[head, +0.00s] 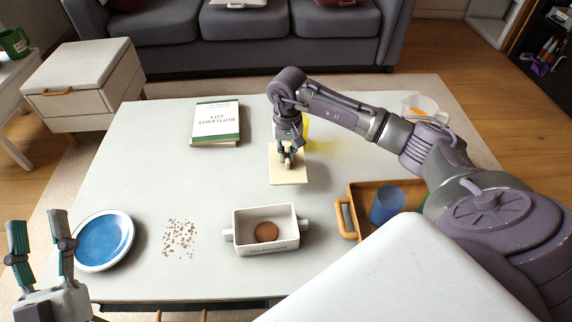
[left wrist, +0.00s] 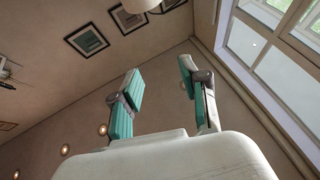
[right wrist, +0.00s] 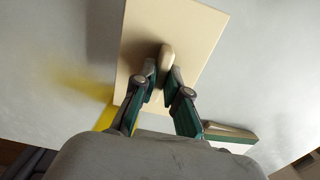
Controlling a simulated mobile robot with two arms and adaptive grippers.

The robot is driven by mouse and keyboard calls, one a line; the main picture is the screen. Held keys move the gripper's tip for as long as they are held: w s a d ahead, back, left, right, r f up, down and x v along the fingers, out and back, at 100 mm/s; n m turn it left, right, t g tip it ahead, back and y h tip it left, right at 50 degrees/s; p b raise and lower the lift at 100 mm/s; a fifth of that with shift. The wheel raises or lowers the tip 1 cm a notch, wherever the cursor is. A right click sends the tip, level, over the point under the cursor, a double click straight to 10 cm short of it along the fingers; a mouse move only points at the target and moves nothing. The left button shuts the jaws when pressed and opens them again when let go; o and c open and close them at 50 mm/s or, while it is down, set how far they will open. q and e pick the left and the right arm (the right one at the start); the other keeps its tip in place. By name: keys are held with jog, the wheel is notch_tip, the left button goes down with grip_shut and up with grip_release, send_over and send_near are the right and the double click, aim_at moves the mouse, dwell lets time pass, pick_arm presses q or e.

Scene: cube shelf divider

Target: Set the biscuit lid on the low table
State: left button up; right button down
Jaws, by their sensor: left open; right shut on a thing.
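The biscuit lid (head: 289,172) is a flat cream square with a small knob, over the middle of the low table (head: 130,165). My right gripper (head: 288,158) is above the lid and shut on its knob. In the right wrist view the fingers (right wrist: 163,85) close on the knob, with the lid (right wrist: 190,30) below. I cannot tell for sure whether the lid touches the table. The white biscuit box (head: 266,244) stands open nearer to me, with a round brown biscuit (head: 266,231) in it. My left gripper (head: 40,235) is open and empty at the lower left; it also shows open in the left wrist view (left wrist: 160,85).
A blue plate with a white rim (head: 102,240) and scattered crumbs (head: 180,238) lie left of the box. A book (head: 216,123) lies at the back. A wooden tray (head: 362,200) with a blue cup (head: 387,204) is at right. Something yellow (head: 306,128) stands behind the lid.

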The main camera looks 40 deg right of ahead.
jog(key=shift+w+f, duration=0.15)
jog(key=shift+f, duration=0.05)
notch_tip(320, 180, down, 4)
jog(key=shift+r+b, duration=0.25)
jog(key=shift+b, duration=0.4)
pick_arm(q)
jog(key=s+r+t+h, duration=0.1)
jog(key=s+r+t, duration=0.3)
jog(key=shift+s+a+r+h, duration=0.15)
jog(key=shift+a+r+h, duration=0.1)
jog(key=shift+r+h, duration=0.1)
pick_arm(e)
jog(key=shift+f, duration=0.15)
